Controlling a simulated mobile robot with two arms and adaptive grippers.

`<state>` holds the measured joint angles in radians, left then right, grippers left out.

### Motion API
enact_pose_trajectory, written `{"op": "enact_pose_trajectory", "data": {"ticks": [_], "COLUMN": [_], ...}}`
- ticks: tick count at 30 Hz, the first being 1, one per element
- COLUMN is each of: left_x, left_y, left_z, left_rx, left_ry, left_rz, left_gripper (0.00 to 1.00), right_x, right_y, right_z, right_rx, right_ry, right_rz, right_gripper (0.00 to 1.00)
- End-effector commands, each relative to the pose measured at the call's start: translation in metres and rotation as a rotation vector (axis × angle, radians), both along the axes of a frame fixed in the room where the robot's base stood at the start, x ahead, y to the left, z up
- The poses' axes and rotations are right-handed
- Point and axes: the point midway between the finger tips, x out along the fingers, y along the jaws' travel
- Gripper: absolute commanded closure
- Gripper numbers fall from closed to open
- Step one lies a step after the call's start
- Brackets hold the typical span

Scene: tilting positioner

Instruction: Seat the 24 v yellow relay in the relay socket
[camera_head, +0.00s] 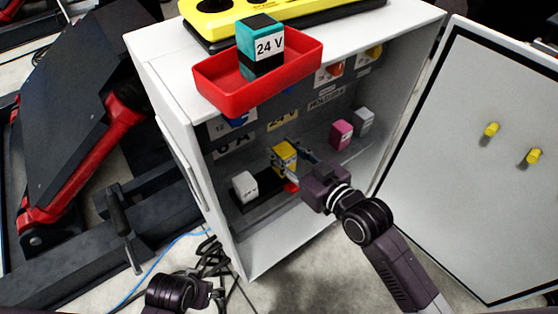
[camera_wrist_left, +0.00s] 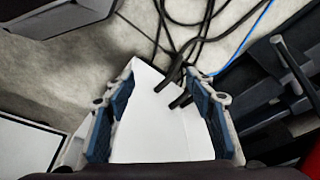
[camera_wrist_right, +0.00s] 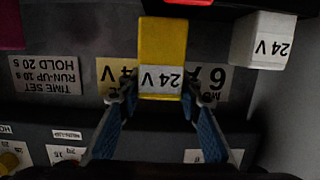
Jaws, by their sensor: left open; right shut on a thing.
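The yellow relay (camera_head: 284,155) is inside the white cabinet, above a dark base (camera_head: 262,188) on the cabinet floor. Its white 24 V label faces my right wrist camera (camera_wrist_right: 163,50). My right gripper (camera_head: 296,162) is shut on it, with one finger on each side in the right wrist view (camera_wrist_right: 158,92). The relay's far end reaches a dark block with a red part (camera_wrist_right: 188,3); I cannot tell whether it touches or is seated. The socket's openings are hidden. My left gripper (camera_head: 208,293) is open and empty, low outside the cabinet; its spread fingers show in the left wrist view (camera_wrist_left: 160,85).
A white relay (camera_head: 245,187) stands left of the yellow one; pink (camera_head: 341,134) and white (camera_head: 364,121) blocks stand right. The door (camera_head: 470,150) is open right.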

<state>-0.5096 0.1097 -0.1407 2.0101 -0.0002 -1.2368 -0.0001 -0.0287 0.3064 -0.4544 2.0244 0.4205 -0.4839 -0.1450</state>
Motion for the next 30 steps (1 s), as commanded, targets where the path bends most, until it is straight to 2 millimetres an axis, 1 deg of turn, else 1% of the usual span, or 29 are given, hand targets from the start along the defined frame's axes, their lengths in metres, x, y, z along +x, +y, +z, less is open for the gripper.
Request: {"op": "enact_pose_trajectory", "data": {"ticks": [1, 3, 7, 8, 9, 12, 15, 18, 26, 30], "left_x": [0.0, 0.001, -0.001, 0.0, 0.002, 0.002, 0.001, 0.0, 0.0, 0.0], "left_y": [0.0, 0.0, 0.0, 0.0, 0.0, 0.001, 0.001, 0.002, 0.002, 0.002], "left_z": [0.001, 0.001, 0.0, 0.004, 0.014, 0.03, 0.042, 0.049, 0.051, 0.053], "left_rx": [0.0, 0.0, 0.001, 0.0, -0.001, 0.0, -0.001, -0.001, -0.001, -0.001], "left_ry": [-0.001, -0.002, 0.003, 0.0, -0.011, -0.02, -0.025, -0.027, -0.026, -0.028], "left_rz": [0.0, 0.0, 0.0, 0.001, 0.002, 0.003, 0.004, 0.005, 0.005, 0.005], "left_gripper": [0.5, 0.5, 0.5, 0.5, 0.5, 0.5, 0.5, 0.5, 0.5, 0.5], "right_x": [-0.001, -0.003, -0.003, -0.003, -0.003, -0.003, -0.003, -0.003, -0.003, -0.003], "right_y": [0.006, 0.011, 0.013, 0.013, 0.013, 0.013, 0.012, 0.012, 0.012, 0.012], "right_z": [0.001, 0.001, -0.004, -0.008, -0.012, -0.023, -0.031, -0.035, -0.035, -0.039], "right_rx": [0.004, 0.003, -0.002, -0.001, -0.002, -0.001, -0.001, -0.001, 0.0, -0.002], "right_ry": [-0.001, 0.0, 0.0, 0.0, 0.001, 0.001, 0.0, -0.002, -0.001, -0.001], "right_rz": [-0.001, 0.0, -0.001, 0.0, 0.0, 0.0, 0.0, 0.0, 0.0, 0.0], "right_gripper": [0.95, 0.95, 0.95, 0.95, 0.95, 0.95, 0.95, 0.95, 0.95, 0.95]}}
